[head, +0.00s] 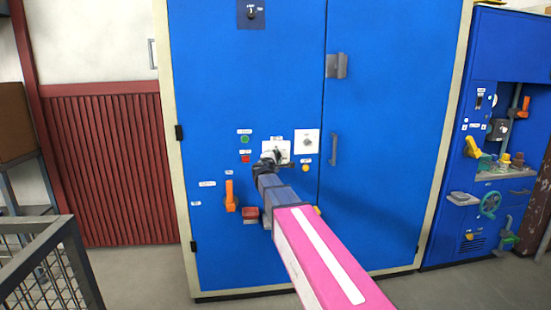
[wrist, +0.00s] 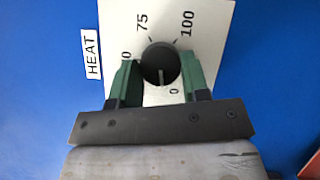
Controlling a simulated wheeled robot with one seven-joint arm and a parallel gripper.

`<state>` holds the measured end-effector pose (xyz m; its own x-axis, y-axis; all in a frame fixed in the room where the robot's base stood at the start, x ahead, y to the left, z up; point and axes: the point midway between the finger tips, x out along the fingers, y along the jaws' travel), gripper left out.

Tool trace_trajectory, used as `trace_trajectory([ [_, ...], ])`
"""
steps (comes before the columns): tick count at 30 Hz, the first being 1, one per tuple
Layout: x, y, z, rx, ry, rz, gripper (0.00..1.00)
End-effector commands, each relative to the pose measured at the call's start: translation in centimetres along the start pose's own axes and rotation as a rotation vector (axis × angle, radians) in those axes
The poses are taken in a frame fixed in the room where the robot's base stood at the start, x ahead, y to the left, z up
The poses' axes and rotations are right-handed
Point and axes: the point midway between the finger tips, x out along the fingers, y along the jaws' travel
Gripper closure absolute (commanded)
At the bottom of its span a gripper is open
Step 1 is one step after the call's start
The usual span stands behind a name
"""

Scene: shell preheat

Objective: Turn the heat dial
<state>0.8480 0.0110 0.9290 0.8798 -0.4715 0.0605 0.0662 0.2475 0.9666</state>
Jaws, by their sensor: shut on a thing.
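The heat dial (wrist: 160,60) is a round black knob on a white plate (wrist: 212,20) with a HEAT label (wrist: 91,54) beside it. Its pale pointer mark points down in the wrist view, near the 0; 75 and 100 are printed above. My gripper (wrist: 160,66) is shut on the dial, with a green finger on either side. In the head view my gripper (head: 268,160) is at the dial's white plate (head: 283,147) on the blue cabinet (head: 250,90) and hides most of the dial.
A second dial on a white plate (head: 307,142) sits just right. Green (head: 244,139) and red (head: 245,159) buttons are left, an orange lever (head: 230,195) lower left. A door handle (head: 334,149) stands out further right. A metal-framed cart (head: 45,262) is at lower left.

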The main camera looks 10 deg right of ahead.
Motion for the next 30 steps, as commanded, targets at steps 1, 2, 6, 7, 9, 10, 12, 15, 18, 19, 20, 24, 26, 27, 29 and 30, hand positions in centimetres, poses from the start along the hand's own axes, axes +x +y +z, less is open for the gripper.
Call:
trace_trajectory([
  [1, -0.07, -0.26, 0.06, -0.036, -0.004, 0.016, 0.81],
  [2, -0.07, -0.29, 0.06, -0.058, -0.006, 0.028, 0.81],
  [6, -0.06, -0.4, 0.06, -0.147, -0.013, 0.075, 0.81],
  [7, -0.06, -0.39, 0.07, -0.164, -0.014, 0.085, 0.81],
  [9, -0.07, -0.4, 0.08, -0.199, -0.017, 0.104, 0.81],
  [10, -0.06, -0.4, 0.08, -0.212, -0.018, 0.111, 0.81],
  [12, -0.06, -0.41, 0.08, -0.24, -0.02, 0.127, 0.81],
  [15, -0.06, -0.44, 0.08, -0.272, -0.022, 0.143, 0.81],
  [18, -0.05, -0.46, 0.09, -0.292, -0.024, 0.155, 0.81],
  [19, -0.06, -0.46, 0.09, -0.297, -0.024, 0.157, 0.81],
  [20, -0.05, -0.47, 0.09, -0.3, -0.024, 0.159, 0.81],
  [24, -0.05, -0.47, 0.09, -0.31, -0.025, 0.164, 0.81],
  [26, -0.05, -0.47, 0.1, -0.312, -0.025, 0.165, 0.81],
  [27, -0.05, -0.47, 0.1, -0.312, -0.025, 0.165, 0.81],
  [29, -0.05, -0.47, 0.11, -0.312, -0.025, 0.165, 0.81],
  [30, -0.05, -0.47, 0.11, -0.312, -0.025, 0.165, 0.81],
])
